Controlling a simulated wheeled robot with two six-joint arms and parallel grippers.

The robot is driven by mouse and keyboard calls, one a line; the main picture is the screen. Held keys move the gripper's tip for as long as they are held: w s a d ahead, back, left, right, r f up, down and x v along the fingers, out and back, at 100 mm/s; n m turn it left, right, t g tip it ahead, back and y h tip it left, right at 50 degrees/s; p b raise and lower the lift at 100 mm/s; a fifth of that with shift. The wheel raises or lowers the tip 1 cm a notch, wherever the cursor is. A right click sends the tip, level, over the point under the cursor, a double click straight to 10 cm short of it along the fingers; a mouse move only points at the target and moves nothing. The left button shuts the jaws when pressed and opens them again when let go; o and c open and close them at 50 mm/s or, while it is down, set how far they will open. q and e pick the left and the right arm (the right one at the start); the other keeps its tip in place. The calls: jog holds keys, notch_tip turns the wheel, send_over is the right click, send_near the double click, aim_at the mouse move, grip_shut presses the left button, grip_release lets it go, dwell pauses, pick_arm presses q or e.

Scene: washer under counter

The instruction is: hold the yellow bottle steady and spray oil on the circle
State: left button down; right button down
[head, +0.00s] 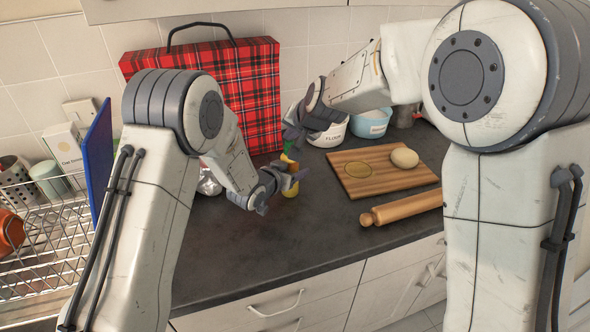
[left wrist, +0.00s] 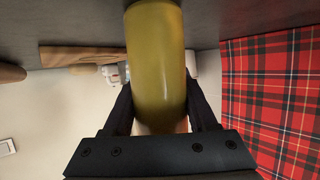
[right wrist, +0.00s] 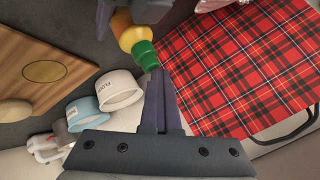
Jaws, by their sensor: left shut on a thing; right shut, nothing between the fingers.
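The yellow bottle (head: 290,188) stands on the dark counter, mostly hidden by my grippers in the head view. My left gripper (head: 290,184) is shut around its body, which fills the left wrist view (left wrist: 158,65). Its green top (right wrist: 145,52) shows in the right wrist view. My right gripper (head: 292,138) is shut and empty, with its fingertips (right wrist: 156,72) close to the green top; I cannot tell if they touch. The circle (head: 358,169) is a thin outline on the wooden board (head: 362,188), right of the bottle; it also shows in the right wrist view (right wrist: 44,71).
A pale dough ball (head: 404,158) lies on the board, and a rolling pin (head: 400,207) lies in front. A flour pot (head: 328,134) and a blue container (head: 370,122) stand behind. A red plaid case (head: 250,95) leans at the wall. A dish rack (head: 50,235) stands left.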

jog(key=shift+s+f, duration=0.25)
jog(key=shift+f, duration=0.3)
jog(key=shift+w+r, duration=0.1)
jog(key=shift+r, duration=3.25)
